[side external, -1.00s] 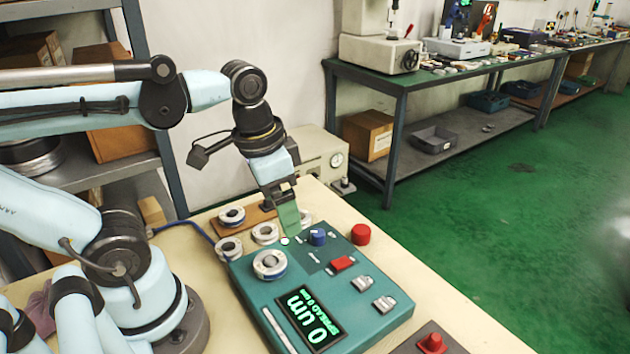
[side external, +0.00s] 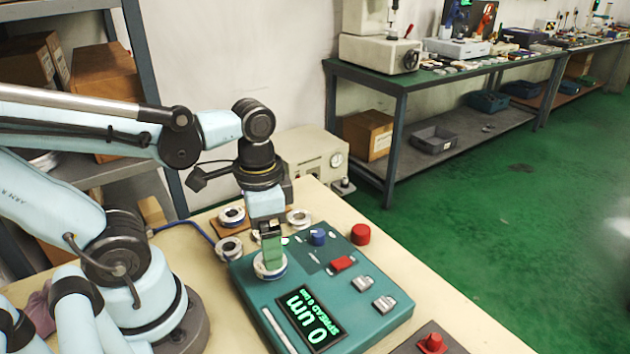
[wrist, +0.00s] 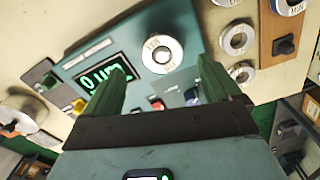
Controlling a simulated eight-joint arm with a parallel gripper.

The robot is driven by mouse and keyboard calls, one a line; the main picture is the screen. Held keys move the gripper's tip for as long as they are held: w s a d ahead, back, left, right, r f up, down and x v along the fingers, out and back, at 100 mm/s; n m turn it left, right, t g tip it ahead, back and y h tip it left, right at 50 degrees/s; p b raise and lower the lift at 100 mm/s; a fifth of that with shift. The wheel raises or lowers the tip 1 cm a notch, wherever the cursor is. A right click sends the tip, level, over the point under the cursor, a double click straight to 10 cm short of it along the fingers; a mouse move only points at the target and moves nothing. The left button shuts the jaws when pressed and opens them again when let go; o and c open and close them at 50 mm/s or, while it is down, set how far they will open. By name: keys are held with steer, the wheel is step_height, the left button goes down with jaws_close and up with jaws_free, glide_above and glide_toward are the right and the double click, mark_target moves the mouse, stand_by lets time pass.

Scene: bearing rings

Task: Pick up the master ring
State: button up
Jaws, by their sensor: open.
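A pale metal ring with a dark bore (side external: 263,273) sits on the left part of the teal gauge box (side external: 375,318). It also shows in the wrist view (wrist: 162,53), with small lettering I cannot read clearly, so I cannot confirm it is the master ring. My gripper (side external: 271,255) points down just over this ring and hides part of it in the side view. In the wrist view its two green fingers (wrist: 163,80) are spread, with the ring between and beyond their tips. The gripper is empty; its exact height above the ring is unclear.
Other rings lie behind the box, including one at back left (side external: 231,216), one beside the box (side external: 229,248) and one at back right (side external: 299,217). The box carries a lit display (side external: 310,318), a blue knob (side external: 318,237) and a red button (side external: 343,263). A red cylinder (side external: 360,234) stands behind.

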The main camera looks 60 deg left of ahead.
steer(key=shift+w+a+f, duration=0.1)
steer(key=shift+w+f, duration=0.05)
steer(key=shift+f, duration=2.4)
steer(key=c, duration=1.3)
steer(key=shift+c, duration=0.2)
steer(key=shift+r, duration=0.2)
